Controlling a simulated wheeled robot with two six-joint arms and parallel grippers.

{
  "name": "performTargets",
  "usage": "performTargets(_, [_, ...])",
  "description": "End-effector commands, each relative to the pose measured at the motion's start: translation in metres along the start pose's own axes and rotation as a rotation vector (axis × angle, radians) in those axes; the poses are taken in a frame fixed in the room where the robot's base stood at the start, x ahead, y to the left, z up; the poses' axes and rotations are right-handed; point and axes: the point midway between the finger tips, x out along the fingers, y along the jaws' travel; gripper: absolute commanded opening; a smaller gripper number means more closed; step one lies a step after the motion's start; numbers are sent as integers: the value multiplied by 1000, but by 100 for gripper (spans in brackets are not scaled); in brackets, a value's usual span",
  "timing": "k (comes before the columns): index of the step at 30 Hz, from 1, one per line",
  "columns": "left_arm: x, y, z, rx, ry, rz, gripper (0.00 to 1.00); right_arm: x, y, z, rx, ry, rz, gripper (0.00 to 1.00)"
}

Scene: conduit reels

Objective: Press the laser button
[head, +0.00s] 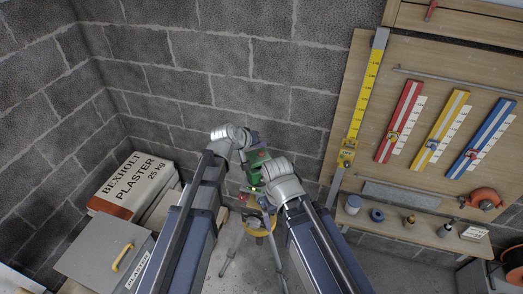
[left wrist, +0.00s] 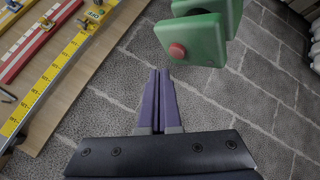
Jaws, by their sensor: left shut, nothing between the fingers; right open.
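The green laser (head: 257,160) stands on a tripod (head: 236,243) with a yellow head, in front of the block wall. In the left wrist view the green laser body (left wrist: 203,38) is at the upper right, with a round red button (left wrist: 178,51) on its face. My left gripper (left wrist: 160,72) is shut and empty, its purple fingers together; the tips appear a little below and left of the button, with a visible gap. In the head view my left gripper (head: 252,138) is by the laser's top. My right gripper (head: 250,192) is low by the laser, its fingers partly hidden; it is open.
A plaster bag (head: 130,186) and a grey box (head: 105,252) with a yellow handle are at the left. A wooden board (head: 430,85) at the right carries a yellow measuring staff (head: 362,90) and several coloured levels. A shelf (head: 405,228) with small jars is below it.

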Motion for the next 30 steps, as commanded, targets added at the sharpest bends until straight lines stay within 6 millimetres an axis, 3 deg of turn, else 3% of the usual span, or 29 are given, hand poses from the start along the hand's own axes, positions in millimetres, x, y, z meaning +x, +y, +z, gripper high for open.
performTargets(1, [-8,6,-6,0,0,0,0,-11,1,1,0,0,0,91])
performTargets(12, [-31,22,-22,0,0,0,0,-44,4,2,0,0,0,91])
performTargets(30, [-30,22,-22,0,0,0,0,-44,4,2,0,0,0,91])
